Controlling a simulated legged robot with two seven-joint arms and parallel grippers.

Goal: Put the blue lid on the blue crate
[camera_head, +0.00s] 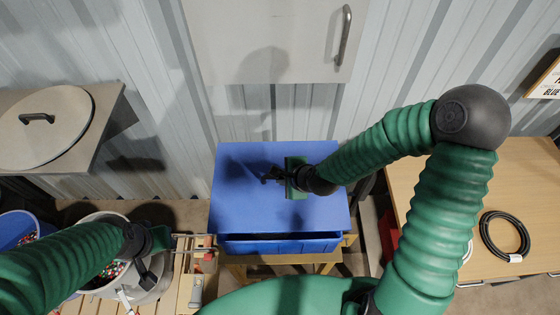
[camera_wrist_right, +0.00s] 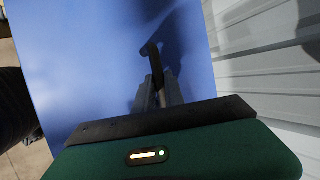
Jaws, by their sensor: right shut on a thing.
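The blue lid (camera_head: 240,205) is a flat panel over the blue crate (camera_head: 280,245) in the middle of the head view. A dark strip shows between the lid's front edge and the crate's front wall; I cannot tell whether they touch. My right gripper (camera_head: 277,175) is over the lid's middle, shut on its dark handle. In the right wrist view, the gripper (camera_wrist_right: 158,92) grips the handle (camera_wrist_right: 152,50) above the lid (camera_wrist_right: 90,60). My left gripper (camera_head: 140,280) is over a white bucket at lower left; its fingers are unclear.
The crate stands on a wooden stand (camera_head: 285,258). The white bucket (camera_head: 160,293) holds small colored bits. A wooden table (camera_head: 435,180) with a coiled black cable (camera_head: 505,235) is at right. A round lid (camera_head: 45,125) lies on a metal surface at left. A corrugated wall is behind.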

